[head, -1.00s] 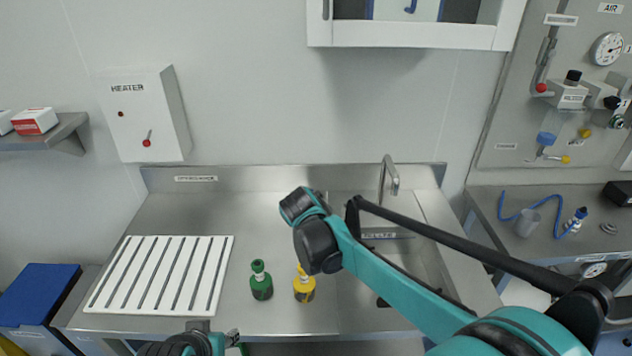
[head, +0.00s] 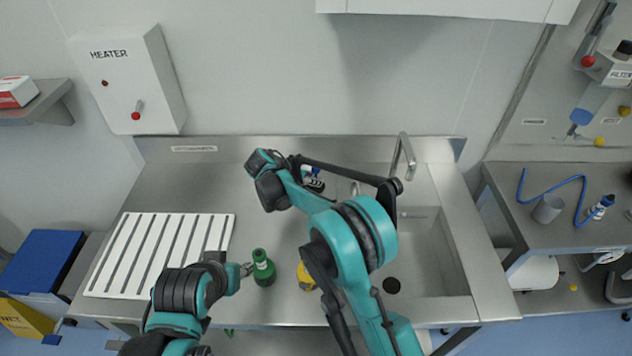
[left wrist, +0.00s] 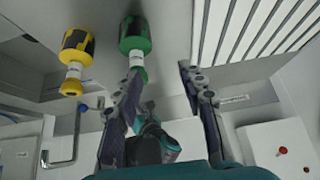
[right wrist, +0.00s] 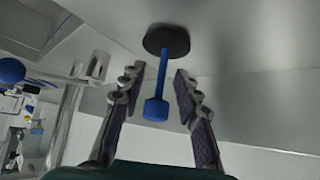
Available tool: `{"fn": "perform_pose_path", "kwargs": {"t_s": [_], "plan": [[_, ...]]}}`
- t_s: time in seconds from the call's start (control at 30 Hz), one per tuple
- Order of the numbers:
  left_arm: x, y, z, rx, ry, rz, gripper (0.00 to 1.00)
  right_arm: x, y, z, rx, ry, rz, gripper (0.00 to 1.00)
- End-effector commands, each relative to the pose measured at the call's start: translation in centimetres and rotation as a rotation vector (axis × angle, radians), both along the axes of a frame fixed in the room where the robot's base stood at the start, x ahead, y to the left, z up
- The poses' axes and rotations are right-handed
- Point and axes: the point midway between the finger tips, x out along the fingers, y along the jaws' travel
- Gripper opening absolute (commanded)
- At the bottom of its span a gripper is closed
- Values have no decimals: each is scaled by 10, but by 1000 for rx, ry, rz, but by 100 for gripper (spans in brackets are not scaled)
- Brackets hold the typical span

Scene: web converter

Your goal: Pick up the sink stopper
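The sink stopper (right wrist: 167,45), a dark disc with an upright blue handle (right wrist: 156,108), stands on the steel surface in the right wrist view. My right gripper (right wrist: 154,78) is open, with a finger on each side of the handle and gaps visible. In the head view, my right gripper (head: 313,180) is over the back of the counter, left of the sink, and my arm hides most of the stopper's area. My left gripper (left wrist: 158,72) is open and empty beside the green bottle (head: 263,268); this bottle also shows in the left wrist view (left wrist: 135,38).
A yellow bottle (head: 306,277) is partly behind my right arm. The white slatted rack (head: 160,253) lies at the counter's left. The sink (head: 430,262) has a dark drain (head: 391,286) and a tap (head: 403,155). The back left counter is clear.

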Motion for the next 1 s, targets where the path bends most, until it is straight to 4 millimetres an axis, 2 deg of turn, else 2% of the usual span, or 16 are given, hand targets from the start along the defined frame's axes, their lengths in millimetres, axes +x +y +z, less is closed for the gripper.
{"fn": "perform_pose_path", "kwargs": {"t_s": [0.17, 0.43, 0.7, 0.8, 0.83, 1.0], "plan": [[0, 0, -4, 0, 0, 0, 40, 8, -8, -8, 0, 0, -1, 32], [0, 0, -17, 0, 0, 0, 40, 34, -30, -29, 0, 0, -1, 32], [0, 0, -17, 0, 0, 0, 40, 37, -33, -31, 0, 1, 1, 32], [0, 0, -17, 0, 0, 0, 40, 37, -33, -31, 0, 1, 1, 6], [0, 0, -17, 0, 0, 0, 40, 37, -33, -31, 0, 1, 1, 0], [0, 0, -17, 0, 0, 0, 40, 37, -33, -31, 0, 1, 1, 0]]}}
